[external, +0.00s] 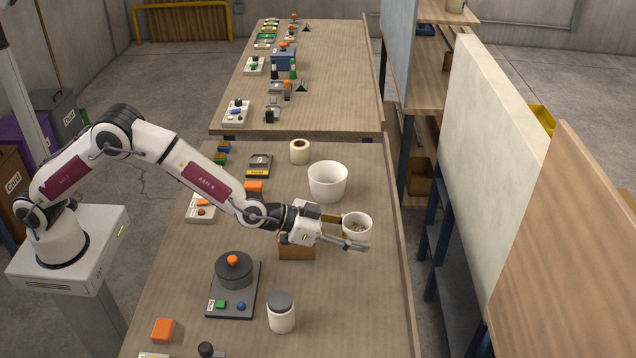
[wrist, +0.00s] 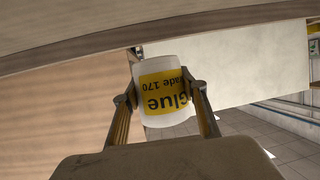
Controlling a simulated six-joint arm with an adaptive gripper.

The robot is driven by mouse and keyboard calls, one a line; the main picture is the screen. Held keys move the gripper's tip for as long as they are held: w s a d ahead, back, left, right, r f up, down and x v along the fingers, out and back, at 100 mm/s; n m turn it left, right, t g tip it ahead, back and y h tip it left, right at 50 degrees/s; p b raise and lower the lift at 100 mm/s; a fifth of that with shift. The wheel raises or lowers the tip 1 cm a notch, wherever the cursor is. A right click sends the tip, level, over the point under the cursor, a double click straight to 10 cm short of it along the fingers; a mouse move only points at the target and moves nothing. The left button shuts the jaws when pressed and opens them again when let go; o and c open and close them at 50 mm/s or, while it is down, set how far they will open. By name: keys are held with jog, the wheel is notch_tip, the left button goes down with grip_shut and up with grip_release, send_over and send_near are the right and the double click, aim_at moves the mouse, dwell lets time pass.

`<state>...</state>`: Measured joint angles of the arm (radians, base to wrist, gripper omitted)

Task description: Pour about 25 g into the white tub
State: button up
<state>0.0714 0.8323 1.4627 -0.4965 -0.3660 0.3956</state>
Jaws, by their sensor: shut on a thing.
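The white tub (external: 328,183) stands open on the table, behind my gripper. My gripper (external: 344,228) is shut on a white cup (external: 357,229), which has bits of material showing inside its open top. The cup is held in front and to the right of the tub, apart from it, with its mouth upward. In the wrist view the cup (wrist: 165,95) sits between both fingers, and its yellow label reads Glue, upside down in the picture. The inside bottom of the tub is hidden.
A brown box (external: 297,250) stands just under my gripper. A jar with a grey lid (external: 281,315) and a grey device with an orange knob (external: 234,272) are nearer. A tape roll (external: 299,151) stands behind the tub. A raised edge (external: 402,260) runs along the table's right side.

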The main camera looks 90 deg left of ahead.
jog(key=s+a, duration=0.3)
jog(key=a, duration=2.9)
jog(key=s+a+f, duration=0.2)
jog(key=s+a, duration=0.5)
jog(key=a, duration=0.5)
jog(key=shift+f, duration=0.2)
jog(key=shift+d+r+m, duration=0.15)
jog(key=shift+d+m, duration=0.05)
jog(key=shift+m, duration=0.1)
